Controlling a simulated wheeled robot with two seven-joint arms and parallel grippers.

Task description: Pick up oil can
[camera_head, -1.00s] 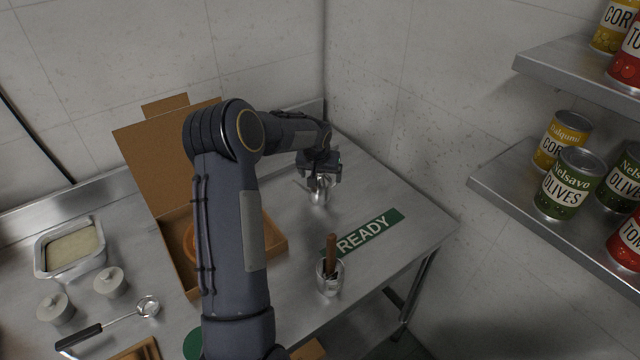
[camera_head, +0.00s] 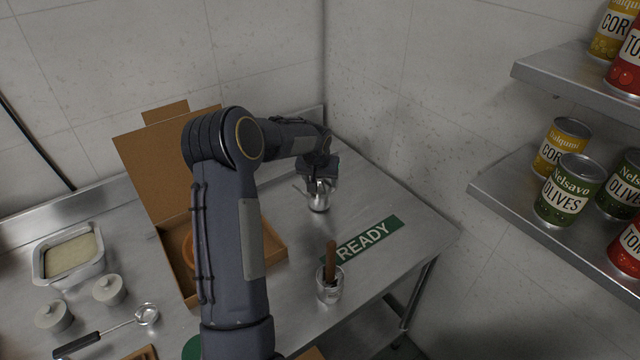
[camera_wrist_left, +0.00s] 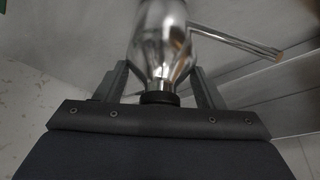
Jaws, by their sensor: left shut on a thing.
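The oil can (camera_head: 318,198) is a small shiny metal can with a thin spout, toward the back right of the steel table. My left gripper (camera_head: 318,178) comes down on it from above and is shut on its upper part. In the left wrist view the can (camera_wrist_left: 162,40) sits between the two fingers of my left gripper (camera_wrist_left: 162,88), with its dark cap toward the palm and its spout pointing right. I cannot tell whether the can's base touches the table. My right gripper does not show.
An open cardboard pizza box (camera_head: 272,250) stands left of the can, partly behind my arm. A green READY strip (camera_head: 368,238) and a metal cup (camera_head: 330,290) with a wooden-handled tool lie nearer. Shelves with food cans (camera_head: 568,190) are at right. Table around the can is clear.

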